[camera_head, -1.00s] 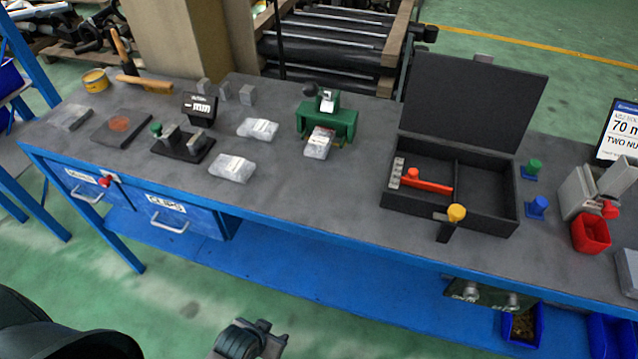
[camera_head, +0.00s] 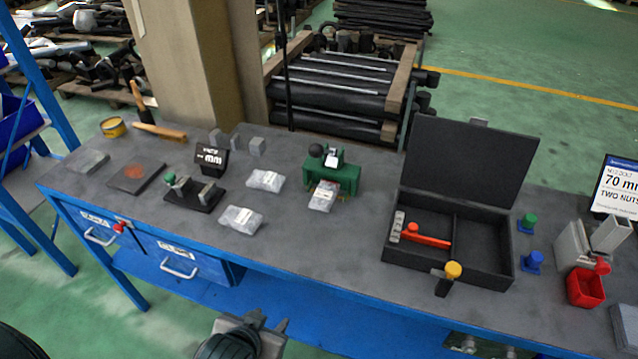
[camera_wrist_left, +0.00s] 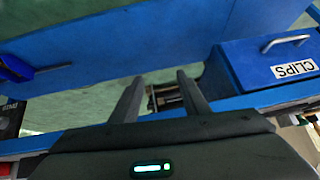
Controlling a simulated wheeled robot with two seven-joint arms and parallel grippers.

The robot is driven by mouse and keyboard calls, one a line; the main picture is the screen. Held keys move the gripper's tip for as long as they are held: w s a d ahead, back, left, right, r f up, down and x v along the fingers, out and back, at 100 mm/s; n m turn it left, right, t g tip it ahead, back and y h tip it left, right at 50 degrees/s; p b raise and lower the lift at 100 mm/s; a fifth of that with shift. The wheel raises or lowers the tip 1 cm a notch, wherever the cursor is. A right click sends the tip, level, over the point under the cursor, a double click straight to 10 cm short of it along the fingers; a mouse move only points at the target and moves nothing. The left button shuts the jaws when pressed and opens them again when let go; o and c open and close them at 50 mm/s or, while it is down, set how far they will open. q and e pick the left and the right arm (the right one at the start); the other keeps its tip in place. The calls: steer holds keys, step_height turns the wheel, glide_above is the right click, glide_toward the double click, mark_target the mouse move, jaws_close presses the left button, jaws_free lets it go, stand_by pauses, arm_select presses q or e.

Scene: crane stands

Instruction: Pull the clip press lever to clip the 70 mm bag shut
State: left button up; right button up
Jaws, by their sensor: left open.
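The green clip press (camera_head: 345,176) stands near the back middle of the bench, with a black ball knob (camera_head: 316,151) on its lever at the upper left. A clear bag (camera_head: 323,197) with a white label lies at the press front; whether its neck sits in the jaws is too small to tell. Two more labelled bags, one (camera_head: 265,180) farther back and one (camera_head: 241,219) nearer, lie left of it. My left gripper (camera_head: 250,325) is open and empty in front of the bench, well short of the press. Its spread fingers (camera_wrist_left: 160,95) show in the left wrist view. My right gripper is out of view.
An open black case (camera_head: 450,240) stands right of the press, with a yellow-knobbed piece (camera_head: 453,270) at its front. A black fixture (camera_head: 194,194) and a "mm" display (camera_head: 210,160) stand left. A CLIPS drawer (camera_wrist_left: 268,72) is under the bench. Bare bench lies before the press.

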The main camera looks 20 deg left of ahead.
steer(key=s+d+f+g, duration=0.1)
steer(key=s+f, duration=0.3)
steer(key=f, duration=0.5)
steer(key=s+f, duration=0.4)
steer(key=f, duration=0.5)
arm_select(q)
steer(key=w+d+r+n+t+y, duration=0.1)
steer(key=w+r+t, duration=0.4)
steer(key=r, duration=0.8)
steer(key=w+d+r+n+t+y, duration=0.1)
steer(key=w+r+t, duration=0.4)
steer(key=r, duration=0.8)
steer(key=w+d+n, duration=0.1)
steer(key=w+d, duration=0.1)
steer(key=w, duration=0.1)
steer(key=shift+w+r, duration=0.25)
steer(key=shift+w, duration=0.15)
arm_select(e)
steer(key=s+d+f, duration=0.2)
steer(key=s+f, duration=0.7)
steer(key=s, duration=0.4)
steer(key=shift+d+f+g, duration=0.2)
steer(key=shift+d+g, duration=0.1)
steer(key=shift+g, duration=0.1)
arm_select(q)
steer(key=shift+w+d, duration=0.1)
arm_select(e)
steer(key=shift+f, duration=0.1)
